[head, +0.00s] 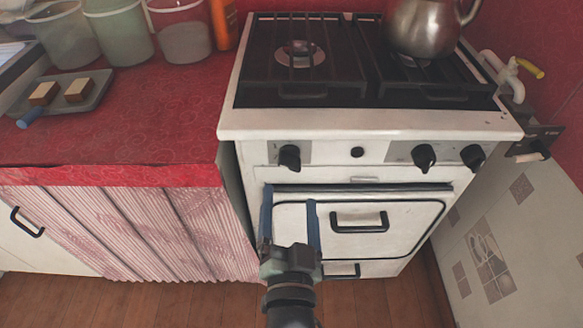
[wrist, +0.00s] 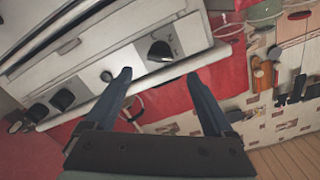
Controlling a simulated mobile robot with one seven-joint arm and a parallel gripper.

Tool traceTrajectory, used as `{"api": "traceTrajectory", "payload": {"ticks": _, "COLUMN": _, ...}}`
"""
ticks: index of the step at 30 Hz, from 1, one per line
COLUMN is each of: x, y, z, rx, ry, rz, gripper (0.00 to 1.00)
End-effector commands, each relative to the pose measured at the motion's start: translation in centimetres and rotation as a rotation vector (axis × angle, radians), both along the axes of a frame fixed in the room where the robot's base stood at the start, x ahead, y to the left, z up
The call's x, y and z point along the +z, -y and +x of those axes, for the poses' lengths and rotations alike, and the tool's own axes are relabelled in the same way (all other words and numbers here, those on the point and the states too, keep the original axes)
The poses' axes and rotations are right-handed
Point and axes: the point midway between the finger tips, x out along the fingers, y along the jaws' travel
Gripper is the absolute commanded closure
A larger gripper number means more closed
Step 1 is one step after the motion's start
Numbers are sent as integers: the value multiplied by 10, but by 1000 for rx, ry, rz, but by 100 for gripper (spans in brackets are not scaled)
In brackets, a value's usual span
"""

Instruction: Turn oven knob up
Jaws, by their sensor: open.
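The white stove's front panel (head: 330,153) carries black knobs. One left knob (head: 289,157) stands apart, and a middle knob (head: 424,158) and a right knob (head: 473,156) sit together. A small round black button (head: 357,152) is between them. No label readable here tells which is the oven knob. My gripper (head: 288,197) is open and empty, its blue fingers in front of the oven door's upper left, below the left knob. In the wrist view the left knob (wrist: 160,50) appears just beyond the gap between the fingertips (wrist: 158,76), apparently untouched.
The oven door has a black handle (head: 359,222). A metal kettle (head: 420,25) stands on the back right burner area. The red counter (head: 150,120) at left holds a tray (head: 90,105) and several tubs. Open wooden floor (head: 180,300) lies in front.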

Motion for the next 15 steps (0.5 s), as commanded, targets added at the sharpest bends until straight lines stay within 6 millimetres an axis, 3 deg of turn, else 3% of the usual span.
{"api": "traceTrajectory", "payload": {"ticks": 9, "x": 0, "y": 0, "z": 54, "rx": -1, "ry": 3, "rz": -2, "gripper": 12}}
{"api": "traceTrajectory", "payload": {"ticks": 15, "x": 0, "y": 0, "z": 76, "rx": 0, "ry": 2, "rz": -1, "gripper": 12}}
